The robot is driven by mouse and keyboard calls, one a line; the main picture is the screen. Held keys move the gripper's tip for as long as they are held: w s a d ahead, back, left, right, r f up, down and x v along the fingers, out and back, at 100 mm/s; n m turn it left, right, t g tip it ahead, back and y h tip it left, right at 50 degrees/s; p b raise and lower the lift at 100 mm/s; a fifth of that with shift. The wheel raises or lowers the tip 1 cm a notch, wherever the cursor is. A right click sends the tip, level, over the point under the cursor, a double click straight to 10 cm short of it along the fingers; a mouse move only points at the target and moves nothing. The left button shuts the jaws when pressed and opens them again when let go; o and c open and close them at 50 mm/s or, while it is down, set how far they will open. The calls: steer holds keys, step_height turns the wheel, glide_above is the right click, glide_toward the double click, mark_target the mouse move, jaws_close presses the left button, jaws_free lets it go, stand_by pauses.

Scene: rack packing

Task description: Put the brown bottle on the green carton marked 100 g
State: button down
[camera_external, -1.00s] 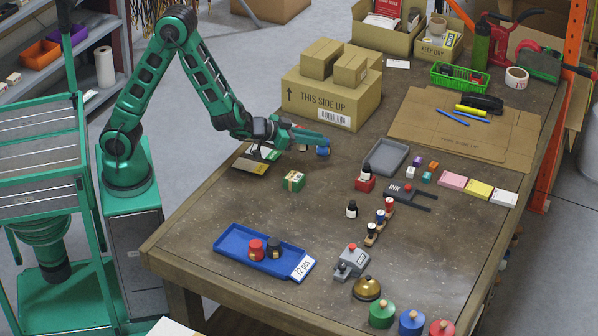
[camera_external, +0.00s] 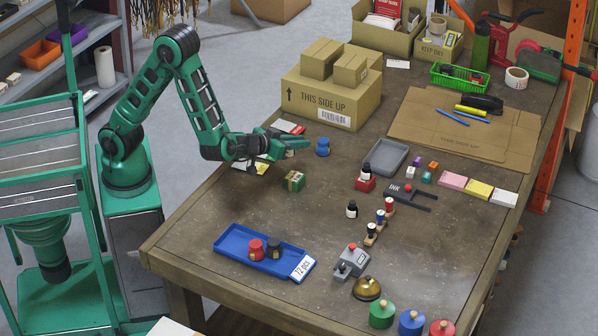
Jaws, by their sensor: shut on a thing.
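The green carton (camera_external: 293,181) stands on the table with tan tape and a small label; its 100 g mark is too small to read. My gripper (camera_external: 304,144) is above the table, behind the carton and left of a blue knob-shaped thing (camera_external: 323,147). Its jaws are shut on the brown bottle, which the fingers hide from this view. The gripper and carton are apart, and the top of the carton is bare.
Cards (camera_external: 290,128) lie behind and below my wrist. The large cardboard box (camera_external: 331,103) stands behind the gripper. A grey tray (camera_external: 383,158) and dark bottles, one of them this bottle (camera_external: 352,209), are to the right. A blue tray (camera_external: 233,243) is in front.

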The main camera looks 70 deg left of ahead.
steer(key=shift+w+d+f, duration=0.15)
steer(key=shift+d+f, duration=0.4)
steer(key=shift+f, duration=0.45)
steer(key=shift+w+d+f, duration=0.15)
steer(key=shift+d+f, duration=0.35)
steer(key=shift+f, duration=0.55)
steer(key=shift+w+d+f, duration=0.15)
steer(key=shift+d+f, duration=0.4)
steer(key=shift+f, duration=0.45)
steer(key=c, duration=1.7)
jaws_free()
steer(key=shift+o, duration=0.2)
